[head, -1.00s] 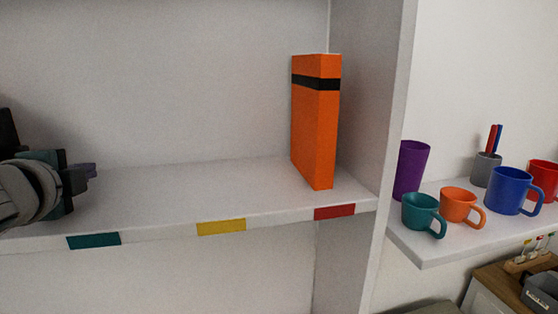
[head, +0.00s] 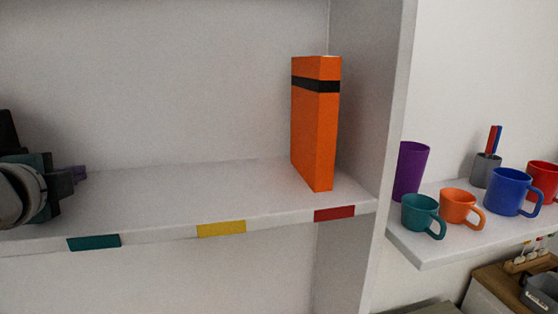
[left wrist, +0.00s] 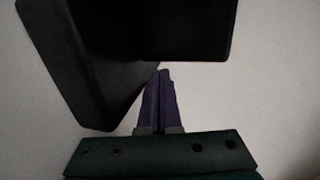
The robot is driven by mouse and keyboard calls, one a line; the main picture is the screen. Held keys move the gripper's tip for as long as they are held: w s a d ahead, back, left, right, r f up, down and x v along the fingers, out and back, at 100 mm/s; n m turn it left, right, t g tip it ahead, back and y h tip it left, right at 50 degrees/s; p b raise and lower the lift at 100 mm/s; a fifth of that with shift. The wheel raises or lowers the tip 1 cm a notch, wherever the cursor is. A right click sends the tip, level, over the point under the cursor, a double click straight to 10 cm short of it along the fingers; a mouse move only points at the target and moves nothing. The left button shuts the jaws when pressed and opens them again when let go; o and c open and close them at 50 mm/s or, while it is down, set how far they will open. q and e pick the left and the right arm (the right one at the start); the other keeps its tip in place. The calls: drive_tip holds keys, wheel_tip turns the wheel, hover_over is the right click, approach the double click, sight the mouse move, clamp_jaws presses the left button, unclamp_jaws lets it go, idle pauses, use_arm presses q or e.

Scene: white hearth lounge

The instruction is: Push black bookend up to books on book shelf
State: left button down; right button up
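The black bookend (left wrist: 72,60) fills the upper left and top of the left wrist view as two dark plates meeting at an angle. In the head view a dark upright piece at the left edge (head: 8,132) looks like part of it, mostly cut off or behind my arm. My left gripper (head: 80,173) is over the left end of the shelf. In the left wrist view its purple fingers (left wrist: 161,75) are together with nothing between them, tips close to the bookend; I cannot tell whether they touch. An orange book (head: 316,125) with a black band stands upright at the shelf's right end.
The white book shelf (head: 200,195) is bare between my gripper and the orange book. Teal, yellow and red marks line its front edge. Beyond the upright panel (head: 375,120), a lower shelf holds mugs (head: 509,190), a purple cup (head: 411,170) and a pen holder (head: 485,170).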

sight(10, 145)
use_arm(q)
drive_tip(key=shift+s+a, duration=0.25)
drive_tip(key=shift+a, duration=0.85)
drive_tip(key=shift+s+a, duration=0.3)
drive_tip(key=shift+a, duration=0.8)
drive_tip(key=shift+s+a, duration=0.25)
drive_tip(key=shift+a, duration=0.85)
drive_tip(key=shift+s+a, duration=0.2)
drive_tip(key=shift+a, duration=0.55)
drive_tip(key=shift+s+a, duration=0.15)
drive_tip(key=shift+a, duration=0.8)
drive_tip(key=shift+s+a, duration=0.2)
drive_tip(key=shift+a, duration=0.5)
drive_tip(key=shift+s+a, duration=0.15)
drive_tip(key=shift+a, duration=0.6)
drive_tip(key=shift+s+a, duration=0.1)
drive_tip(key=shift+a, duration=0.1)
drive_tip(key=shift+w+d, duration=0.2)
drive_tip(key=shift+d, duration=0.6)
drive_tip(key=shift+w+d, duration=0.2)
drive_tip(key=shift+d, duration=0.55)
